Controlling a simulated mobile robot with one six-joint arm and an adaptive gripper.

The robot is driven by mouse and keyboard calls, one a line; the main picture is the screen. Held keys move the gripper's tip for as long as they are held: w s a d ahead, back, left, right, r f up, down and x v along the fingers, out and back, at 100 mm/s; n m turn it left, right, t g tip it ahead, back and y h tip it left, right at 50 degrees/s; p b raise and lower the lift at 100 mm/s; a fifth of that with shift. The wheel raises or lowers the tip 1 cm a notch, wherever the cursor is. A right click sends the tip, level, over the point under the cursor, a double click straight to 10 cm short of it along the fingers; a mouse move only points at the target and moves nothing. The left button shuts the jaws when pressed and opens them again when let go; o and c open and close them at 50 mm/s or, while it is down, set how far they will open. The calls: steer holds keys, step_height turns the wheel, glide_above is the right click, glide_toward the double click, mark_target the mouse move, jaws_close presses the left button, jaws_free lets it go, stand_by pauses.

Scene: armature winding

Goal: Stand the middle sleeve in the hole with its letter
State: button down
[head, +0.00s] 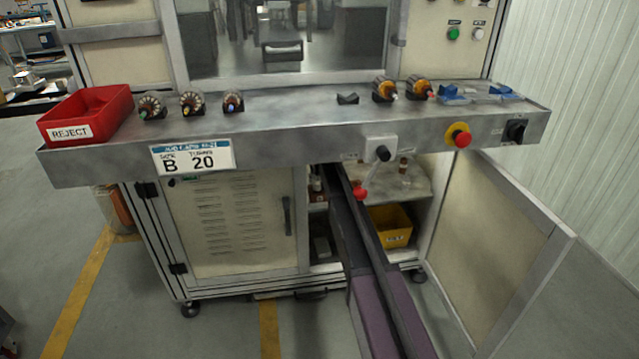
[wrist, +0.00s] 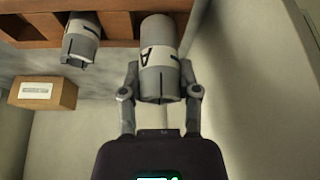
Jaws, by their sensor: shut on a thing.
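In the head view my arm reaches into the open cabinet and my gripper is hidden under the worktop.
A small wooden block with a white label (wrist: 44,93) is left of the gripper. A pale cabinet wall rises at right. In the head view, the worktop edge (head: 290,140) is above my arm, a yellow bin (head: 389,228) is right of it, and the open door (head: 500,250) stands right.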

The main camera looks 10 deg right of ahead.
mark_target(317, 183)
steer(key=shift+w+d, duration=0.2)
steer(key=shift+d, duration=0.1)
steer(key=shift+w+f, duration=0.1)
steer(key=shift+w, duration=0.4)
steer(key=shift+w+a+f+b, duration=0.1)
steer(key=shift+a+f+b, duration=0.05)
steer(key=shift+f+b, duration=0.4)
steer(key=shift+b, duration=0.1)
steer(key=shift+f+b, duration=1.2)
steer(key=shift+f, duration=0.05)
steer(key=shift+f, duration=0.15)
steer(key=shift+c, duration=1.7)
jaws_free()
